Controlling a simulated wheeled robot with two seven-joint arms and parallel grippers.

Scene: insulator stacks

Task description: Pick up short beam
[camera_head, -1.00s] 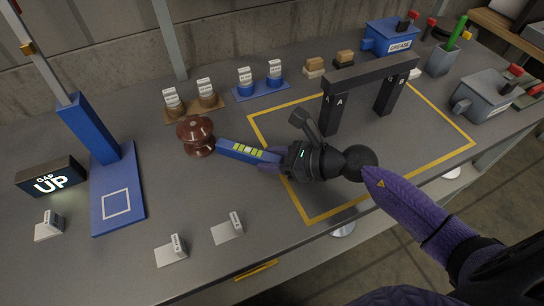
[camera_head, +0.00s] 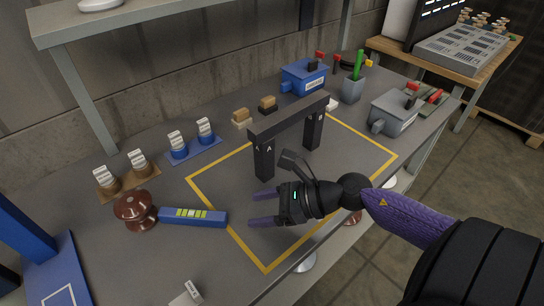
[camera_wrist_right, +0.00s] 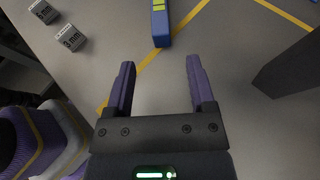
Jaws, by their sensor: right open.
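A dark beam (camera_head: 290,116) lies across two dark posts, one marked A (camera_head: 264,160) and one marked B (camera_head: 313,130), inside the yellow outline. I see no separate beam labelled short. My right gripper (camera_head: 260,208) is open and empty, low over the table in front of post A, fingers pointing left. A blue bar with yellow-green segments (camera_head: 193,217) lies just beyond its fingertips, apart from them. In the right wrist view the open fingers (camera_wrist_right: 160,68) show nothing between them, with the bar (camera_wrist_right: 160,24) ahead. My left gripper is not in view.
A brown insulator (camera_head: 135,210) stands at the bar's left end. Labelled pieces sit on brown (camera_head: 128,186) and blue (camera_head: 195,148) trays behind. Blue (camera_head: 304,78) and grey (camera_head: 394,112) boxes and a cup (camera_head: 352,90) stand far right. The outlined area's front is mostly clear.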

